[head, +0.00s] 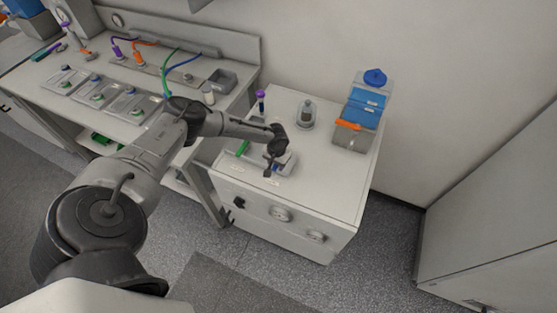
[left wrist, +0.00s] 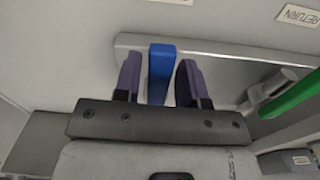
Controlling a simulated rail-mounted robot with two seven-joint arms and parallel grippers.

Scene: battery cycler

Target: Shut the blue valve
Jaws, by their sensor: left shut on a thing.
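The blue valve's handle (left wrist: 161,70) is a flat blue bar, seen between my left gripper's dark fingers (left wrist: 159,82) in the left wrist view. The fingers are shut on it. It points away from the gripper body, across a grey plate; its near end is hidden by the gripper. In the head view my left gripper (head: 269,165) is low over the white cabinet top and hides the blue handle. A green handle (left wrist: 292,96) lies slanted to the right in the wrist view, and it also shows left of the gripper in the head view (head: 243,148). My right gripper is not in view.
A bench (head: 60,98) with trays and coloured cables is at the left. A RETURN label (left wrist: 299,15) is near the valves.

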